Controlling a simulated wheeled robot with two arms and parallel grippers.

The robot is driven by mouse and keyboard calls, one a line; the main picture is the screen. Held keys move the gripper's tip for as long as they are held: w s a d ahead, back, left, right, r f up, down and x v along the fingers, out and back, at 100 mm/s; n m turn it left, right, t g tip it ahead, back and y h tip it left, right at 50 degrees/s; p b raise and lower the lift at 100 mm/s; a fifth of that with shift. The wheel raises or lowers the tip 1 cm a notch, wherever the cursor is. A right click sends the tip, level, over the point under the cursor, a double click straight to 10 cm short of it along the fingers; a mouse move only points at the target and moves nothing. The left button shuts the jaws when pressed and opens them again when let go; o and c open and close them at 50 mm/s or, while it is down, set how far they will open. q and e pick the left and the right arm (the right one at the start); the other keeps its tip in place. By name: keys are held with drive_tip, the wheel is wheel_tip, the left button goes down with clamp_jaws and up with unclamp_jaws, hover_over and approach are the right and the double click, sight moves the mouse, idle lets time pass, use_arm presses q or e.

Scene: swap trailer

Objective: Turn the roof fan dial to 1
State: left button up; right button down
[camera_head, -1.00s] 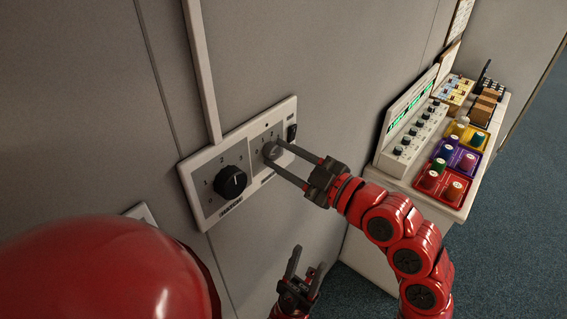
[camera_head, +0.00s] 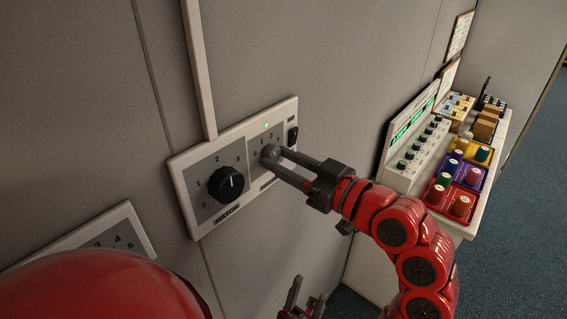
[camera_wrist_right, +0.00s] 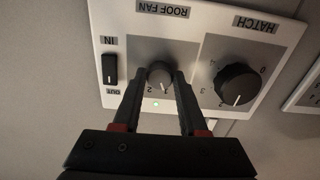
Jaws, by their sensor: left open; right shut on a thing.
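The roof fan dial (camera_wrist_right: 160,72) is a small grey knob on a white wall panel (camera_wrist_right: 288,50), seen upside down in the right wrist view. My right gripper (camera_wrist_right: 168,82) is shut on it, one finger on each side. Its pointer line appears to face the 1 mark. In the head view my right gripper (camera_head: 274,160) reaches from the right onto the dial, which is partly covered. A small green light (camera_head: 266,125) above the dial is lit. My left gripper (camera_head: 305,293) is open and empty, low in the head view, away from the panel.
The larger black hatch dial (camera_head: 227,183) sits on the same panel, left of the fan dial. A black in/out rocker switch (camera_head: 292,137) is at its right. Another panel (camera_head: 128,222) is lower left. A counter with knobs and coloured trays (camera_head: 437,196) stands at right.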

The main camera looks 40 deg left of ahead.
idle(0.5)
drive_tip(key=shift+c, duration=2.2)
unclamp_jaws()
drive_tip(key=shift+d, duration=0.15)
drive_tip(key=s+d+b, duration=0.1)
drive_tip(key=d+b, duration=0.4)
drive_tip(key=d, duration=1.2)
drive_tip(key=shift+s, duration=0.2)
drive_tip(key=shift+w, duration=0.1)
